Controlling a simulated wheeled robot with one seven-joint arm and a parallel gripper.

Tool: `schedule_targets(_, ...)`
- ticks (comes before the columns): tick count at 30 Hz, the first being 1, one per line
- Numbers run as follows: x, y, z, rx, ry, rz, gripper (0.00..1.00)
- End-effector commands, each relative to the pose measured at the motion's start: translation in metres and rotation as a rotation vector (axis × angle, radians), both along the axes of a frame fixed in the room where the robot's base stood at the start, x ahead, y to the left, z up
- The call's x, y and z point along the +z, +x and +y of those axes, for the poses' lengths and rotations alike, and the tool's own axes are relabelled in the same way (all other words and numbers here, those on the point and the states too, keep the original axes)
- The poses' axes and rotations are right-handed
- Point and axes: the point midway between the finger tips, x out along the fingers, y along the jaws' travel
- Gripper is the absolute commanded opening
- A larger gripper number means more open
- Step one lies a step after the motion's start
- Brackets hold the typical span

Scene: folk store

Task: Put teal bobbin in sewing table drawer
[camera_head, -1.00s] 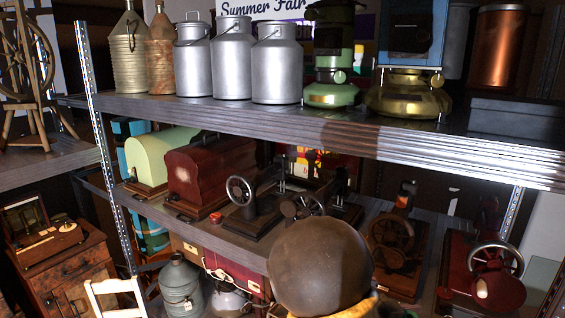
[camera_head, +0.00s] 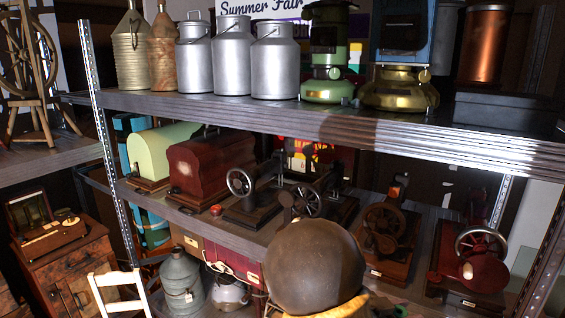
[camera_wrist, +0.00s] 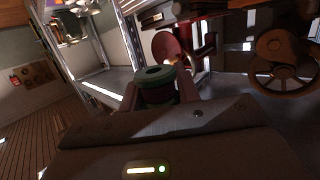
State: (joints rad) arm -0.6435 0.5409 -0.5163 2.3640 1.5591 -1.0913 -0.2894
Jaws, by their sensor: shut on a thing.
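My gripper (camera_wrist: 157,92) shows in the wrist view, its two fingers closed on the teal bobbin (camera_wrist: 154,74) from either side. The bobbin is a short spool with a dark hole in its top. No sewing table drawer can be told for sure. A worn wooden cabinet (camera_head: 85,272) stands at the lower left of the head view, with an open-lidded box (camera_head: 50,238) on top. Whether it is the sewing table or has an open drawer, I cannot tell.
The middle shelf (camera_head: 250,237) holds several old sewing machines, one dark with a handwheel (camera_head: 240,182). The upper shelf (camera_head: 260,112) holds milk cans (camera_head: 232,58). A cream chair (camera_head: 118,285) and grey can (camera_head: 183,280) stand low at left. The wrist view shows open wooden floor (camera_wrist: 30,145).

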Motion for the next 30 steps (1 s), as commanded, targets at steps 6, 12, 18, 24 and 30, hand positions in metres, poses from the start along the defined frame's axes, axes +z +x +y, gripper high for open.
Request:
schedule_targets(6, -0.016, 0.020, 0.010, 0.105, -0.001, 0.002, 0.10)
schedule_targets(12, -0.039, 0.039, 0.022, 0.234, -0.002, 0.006, 0.10)
schedule_targets(18, -0.076, 0.059, 0.040, 0.417, -0.001, 0.009, 0.10)
schedule_targets(24, -0.119, 0.072, 0.060, 0.606, -0.003, 0.012, 0.10)
schedule_targets(30, -0.160, 0.077, 0.075, 0.764, -0.001, 0.011, 0.10)
